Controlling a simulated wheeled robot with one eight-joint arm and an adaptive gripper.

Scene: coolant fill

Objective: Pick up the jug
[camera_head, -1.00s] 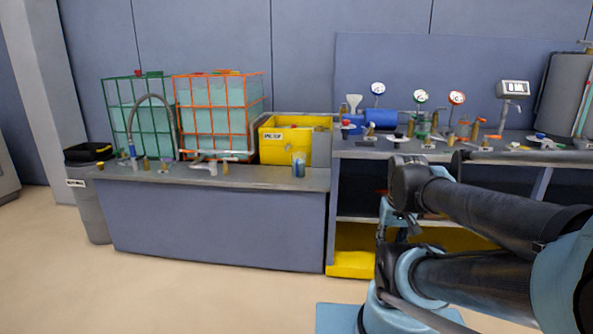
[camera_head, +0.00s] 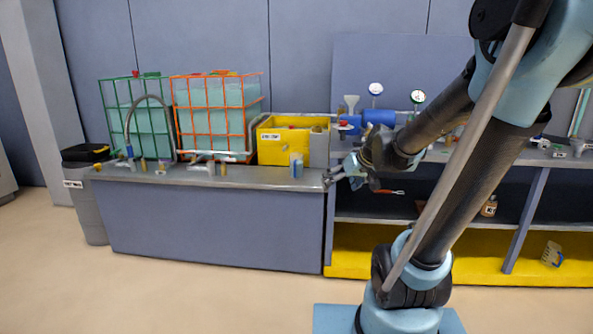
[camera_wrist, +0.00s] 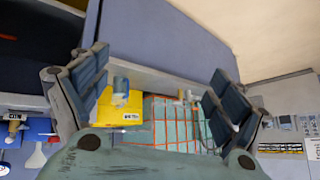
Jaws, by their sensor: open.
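A small blue-grey container (camera_head: 297,165), which looks like the jug, stands upright near the front edge of the left counter, in front of the yellow bin. It also shows between my fingers in the wrist view (camera_wrist: 121,85), nearer the left one. My gripper (camera_head: 331,178) is open and empty. In the head view it is to the right of the container, apart from it. Another pale, marked jug-like vessel (camera_head: 552,254) is on the low yellow shelf at right; I cannot tell its details.
The yellow bin (camera_head: 270,147) stands behind the container. The orange-caged tank (camera_head: 213,112) and green-caged tank (camera_head: 140,119) stand to its left. The right bench holds a blue cylinder (camera_head: 379,117) and gauges. A dark waste bin (camera_head: 88,205) stands at far left. The floor in front is clear.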

